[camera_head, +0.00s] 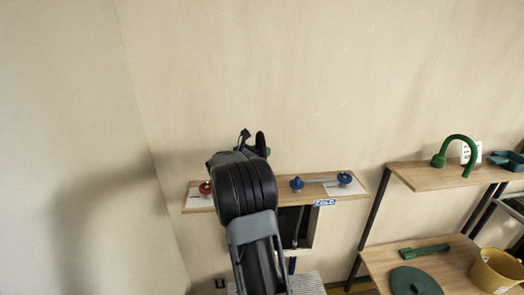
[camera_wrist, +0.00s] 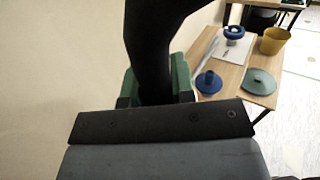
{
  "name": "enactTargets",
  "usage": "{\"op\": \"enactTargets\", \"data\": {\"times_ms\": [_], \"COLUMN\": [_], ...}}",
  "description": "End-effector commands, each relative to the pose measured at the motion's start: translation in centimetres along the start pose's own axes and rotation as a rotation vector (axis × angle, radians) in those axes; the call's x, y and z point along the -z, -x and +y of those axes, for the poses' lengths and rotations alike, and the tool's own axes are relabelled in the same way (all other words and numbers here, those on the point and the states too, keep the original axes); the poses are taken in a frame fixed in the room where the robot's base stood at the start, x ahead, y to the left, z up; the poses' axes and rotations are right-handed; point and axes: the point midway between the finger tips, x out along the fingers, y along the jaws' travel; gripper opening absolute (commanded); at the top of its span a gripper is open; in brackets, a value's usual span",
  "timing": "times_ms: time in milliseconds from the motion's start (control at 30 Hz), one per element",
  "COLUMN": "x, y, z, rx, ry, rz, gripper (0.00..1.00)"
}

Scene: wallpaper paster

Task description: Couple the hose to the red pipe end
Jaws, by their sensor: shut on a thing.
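A black hose (camera_wrist: 150,45) rises between the green-sided fingers of my gripper (camera_wrist: 155,88) in the wrist view, and the gripper is shut on it. In the head view, part of a black loop (camera_head: 262,144) shows above my arm, beside my gripper (camera_head: 244,150), which is mostly hidden by the wrist. The gripper appears above shelf level. The hose's free end is not clearly visible, and I see no contact with the red fitting.
The wall shelf (camera_head: 264,195) also bears a blue fitting (camera_head: 297,184) and a blue valve (camera_head: 344,179), with a COLD label (camera_head: 325,202). At right, a rack holds a green curved pipe (camera_head: 457,145), a green disc (camera_head: 414,281) and a yellow bucket (camera_head: 496,270).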

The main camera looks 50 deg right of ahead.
Motion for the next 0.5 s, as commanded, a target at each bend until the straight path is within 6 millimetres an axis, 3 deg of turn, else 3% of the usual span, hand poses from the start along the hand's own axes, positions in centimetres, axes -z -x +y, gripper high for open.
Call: {"op": "enactTargets", "data": {"times_ms": [200,500], "x": [2.0,2.6], "y": [0.0,0.0], "z": [0.0,0.0], "rx": [0.0,0.0], "ry": [-0.002,-0.002], "rz": [-0.001,-0.002], "gripper": [0.0,0.0]}}
